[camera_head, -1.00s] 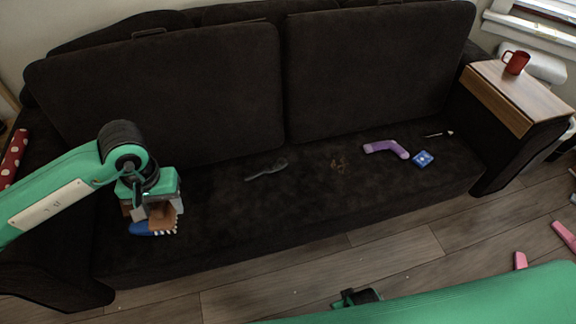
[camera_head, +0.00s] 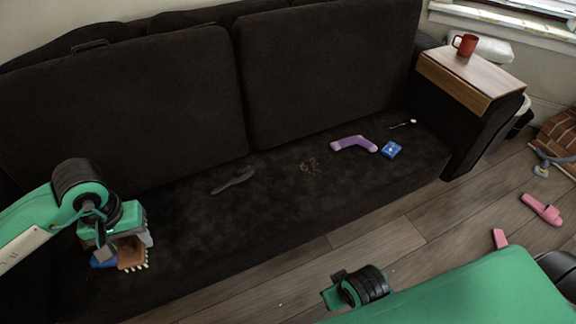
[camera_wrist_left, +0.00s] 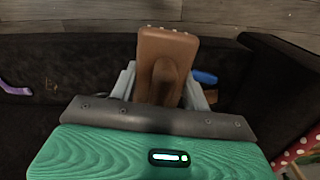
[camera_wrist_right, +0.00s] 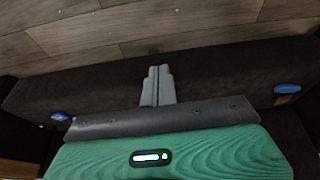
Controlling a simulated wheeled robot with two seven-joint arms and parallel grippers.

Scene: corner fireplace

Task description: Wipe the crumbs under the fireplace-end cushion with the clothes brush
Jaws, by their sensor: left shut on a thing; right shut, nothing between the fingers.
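The clothes brush (camera_head: 131,256), brown with pale bristles, is in my left gripper (camera_head: 124,243) above the left part of the sofa seat. In the left wrist view the fingers are shut on the brush's brown handle (camera_wrist_left: 163,75). The crumbs (camera_head: 310,166) lie in a small brown patch on the open seat, well right of the brush, before the right back cushion (camera_head: 335,70). That cushion leans upright on the end nearest the brick hearth. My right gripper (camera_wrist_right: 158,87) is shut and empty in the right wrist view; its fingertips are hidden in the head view.
A purple boomerang-like thing (camera_head: 354,143), a blue packet (camera_head: 391,149) and a small pale-tipped stick (camera_head: 404,124) lie right of the crumbs. A dark grey flat thing (camera_head: 233,180) lies left of them. A blue object (camera_head: 103,262) is beside the brush. A red mug (camera_head: 465,45) stands on the armrest tray.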

